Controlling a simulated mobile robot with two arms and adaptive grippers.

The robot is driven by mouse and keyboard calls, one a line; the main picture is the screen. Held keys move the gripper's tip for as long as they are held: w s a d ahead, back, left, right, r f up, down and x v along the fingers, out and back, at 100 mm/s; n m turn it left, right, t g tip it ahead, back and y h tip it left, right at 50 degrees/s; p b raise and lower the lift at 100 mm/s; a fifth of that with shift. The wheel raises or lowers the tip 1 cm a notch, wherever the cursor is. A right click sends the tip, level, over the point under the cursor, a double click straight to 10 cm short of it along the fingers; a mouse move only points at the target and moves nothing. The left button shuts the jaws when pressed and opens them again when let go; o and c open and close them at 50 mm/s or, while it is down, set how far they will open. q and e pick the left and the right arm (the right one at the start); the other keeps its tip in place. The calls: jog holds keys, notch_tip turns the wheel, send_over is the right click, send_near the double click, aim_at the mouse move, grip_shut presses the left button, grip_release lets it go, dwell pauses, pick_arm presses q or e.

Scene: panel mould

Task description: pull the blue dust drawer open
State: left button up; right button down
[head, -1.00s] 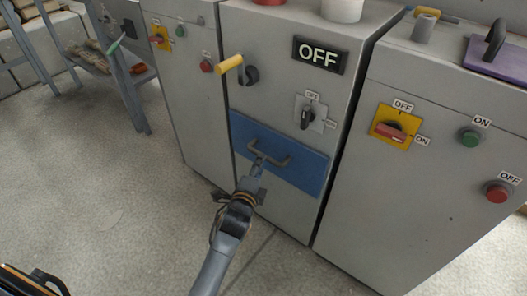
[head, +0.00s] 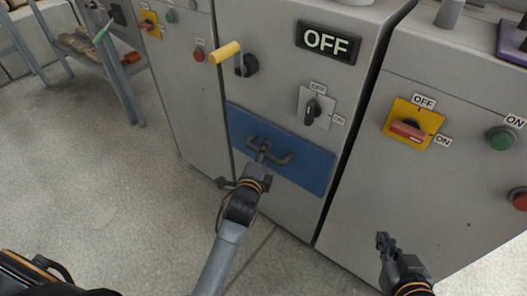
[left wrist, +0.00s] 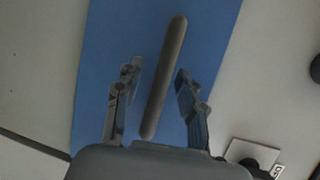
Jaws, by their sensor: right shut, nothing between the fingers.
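The blue dust drawer (head: 310,168) is a wide blue panel low in the middle grey cabinet, and its front looks flush with the cabinet. Its dark bar handle (head: 284,158) sticks out from the middle; part is hidden by my left gripper (head: 263,152). In the left wrist view the handle (left wrist: 165,75) runs lengthwise between the two fingers of my left gripper (left wrist: 157,95). The fingers are open with a gap on each side of the bar. My right gripper (head: 384,242) is shut and empty, in front of the right cabinet, away from the drawer.
Above the drawer are a yellow-handled crank (head: 226,52), a small rotary switch (head: 313,110) and an OFF sign (head: 327,41). The right cabinet has a red-and-yellow switch (head: 410,128) and a green button (head: 500,138). The floor (head: 110,200) at left is clear.

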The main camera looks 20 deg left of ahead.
pick_arm(q)
grip_shut()
dwell(0.4)
